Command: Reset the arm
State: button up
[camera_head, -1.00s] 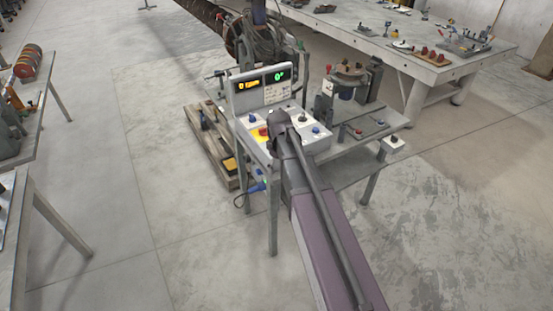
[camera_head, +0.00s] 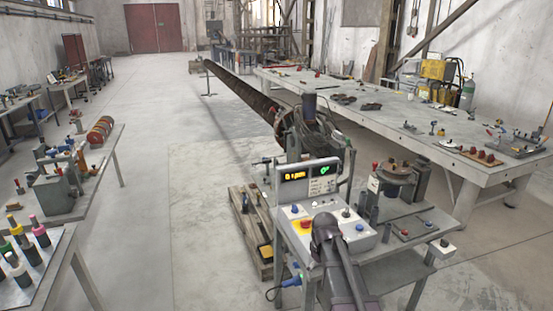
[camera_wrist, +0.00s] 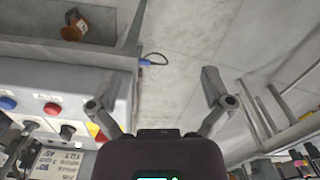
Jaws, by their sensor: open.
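My gripper (camera_wrist: 167,82) is open and empty in the wrist view, its two fingers spread wide with bare floor between them. In the head view my arm rises from the bottom edge in front of the control box; the fingers are hidden there. The control box (camera_head: 366,240) has blue, red and white buttons and a lit two-part display (camera_head: 308,175). In the wrist view the box's panel (camera_wrist: 60,85) lies at the left, sideways, close to the left finger. I cannot tell whether they touch.
A small metal table (camera_head: 405,275) carries the control box. A wooden pallet (camera_head: 245,215) lies beside it. A long auger (camera_head: 240,92) runs back from the machine. A large grey table (camera_head: 440,130) stands right, workbenches (camera_head: 85,260) left.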

jog(key=s+m, duration=0.6)
jog(key=s, duration=0.7)
jog(key=shift+s, duration=0.15)
